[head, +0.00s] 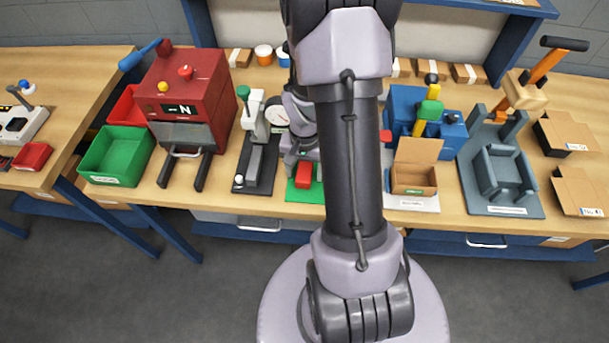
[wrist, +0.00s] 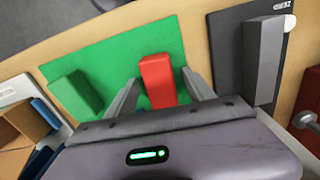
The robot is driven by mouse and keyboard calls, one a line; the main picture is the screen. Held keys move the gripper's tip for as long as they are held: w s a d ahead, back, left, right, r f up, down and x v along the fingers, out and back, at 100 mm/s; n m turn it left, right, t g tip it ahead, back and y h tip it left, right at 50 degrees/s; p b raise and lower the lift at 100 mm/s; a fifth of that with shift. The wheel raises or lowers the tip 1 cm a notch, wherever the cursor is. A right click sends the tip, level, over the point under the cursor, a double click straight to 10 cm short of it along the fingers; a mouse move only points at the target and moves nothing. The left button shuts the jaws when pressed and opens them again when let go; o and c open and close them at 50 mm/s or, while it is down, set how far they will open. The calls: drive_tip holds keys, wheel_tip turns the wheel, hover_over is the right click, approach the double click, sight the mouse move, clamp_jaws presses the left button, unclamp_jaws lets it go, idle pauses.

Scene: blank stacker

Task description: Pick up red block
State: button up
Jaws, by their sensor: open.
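The red block (wrist: 158,78) stands on a green mat (wrist: 118,50) in the wrist view. My gripper (wrist: 160,82) is open, with one finger on each side of the red block and a visible gap on both sides. A green block (wrist: 76,95) stands on the same mat to the left, outside the fingers. In the head view the red block (head: 304,172) shows on the front part of the mat (head: 300,195). My gripper (head: 300,150) is just behind it there, and my arm hides much of that area.
A black press-like device (head: 256,165) stands left of the mat, close to it. A small open cardboard box (head: 413,178) is to the right. Green (head: 115,155) and red bins and a red machine (head: 185,100) stand further left. A grey fixture (head: 500,170) is at right.

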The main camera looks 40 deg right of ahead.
drive_tip(key=shift+r, duration=0.1)
clamp_jaws()
